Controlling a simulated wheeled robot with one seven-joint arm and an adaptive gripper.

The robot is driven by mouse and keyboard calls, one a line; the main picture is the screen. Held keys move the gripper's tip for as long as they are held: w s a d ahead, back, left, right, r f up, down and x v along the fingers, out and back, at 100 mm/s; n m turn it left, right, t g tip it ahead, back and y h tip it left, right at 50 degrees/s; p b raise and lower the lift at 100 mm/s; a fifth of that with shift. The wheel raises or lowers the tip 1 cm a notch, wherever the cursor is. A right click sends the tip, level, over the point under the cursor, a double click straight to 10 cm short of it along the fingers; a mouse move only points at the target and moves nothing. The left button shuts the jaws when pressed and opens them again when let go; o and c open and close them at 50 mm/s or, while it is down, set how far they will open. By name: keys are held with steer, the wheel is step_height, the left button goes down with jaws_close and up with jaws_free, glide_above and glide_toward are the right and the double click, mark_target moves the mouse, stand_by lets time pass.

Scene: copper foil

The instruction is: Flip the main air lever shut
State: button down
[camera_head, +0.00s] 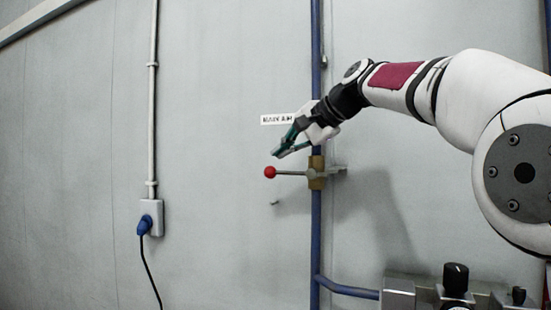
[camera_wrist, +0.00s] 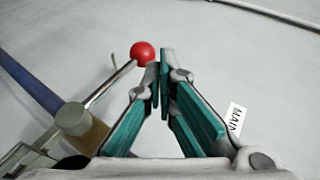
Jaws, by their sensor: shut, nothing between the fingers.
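The main air lever (camera_head: 291,173) is a thin metal rod with a red ball knob (camera_head: 270,172) at its left end. It points left, about level, from a brass valve (camera_head: 317,172) on a vertical blue pipe. My gripper (camera_head: 277,154) is shut and empty, just above the knob and rod in the head view. In the wrist view the fingertips (camera_wrist: 160,62) are right beside the red knob (camera_wrist: 143,53), and the lever rod (camera_wrist: 110,84) runs down left to the valve. I cannot tell whether the fingers touch the knob.
A white "MAIN AIR" label (camera_head: 277,119) is on the wall behind my gripper, partly covered by it. The blue pipe (camera_head: 316,240) runs up the wall. A socket with a blue plug (camera_head: 145,225) is at left. A metal unit with black knobs (camera_head: 455,280) is at lower right.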

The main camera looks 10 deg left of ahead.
steer(key=v, duration=0.8)
steer(key=shift+f, duration=0.1)
steer(key=s+d+f+n+h, duration=0.1)
steer(key=s+d+f+h, duration=0.2)
steer(key=s+d+f, duration=0.3)
steer(key=s+d+f+n+g+h, duration=0.1)
steer(key=s+d+f, duration=0.6)
steer(key=s+f, duration=0.9)
steer(key=s+d+f+n+h, duration=0.3)
steer(key=s+d+f+h, duration=0.2)
steer(key=s+f, duration=0.6)
steer(key=shift+s+d+g, duration=0.3)
steer(key=shift+s+d, duration=0.65)
steer(key=shift+s, duration=0.15)
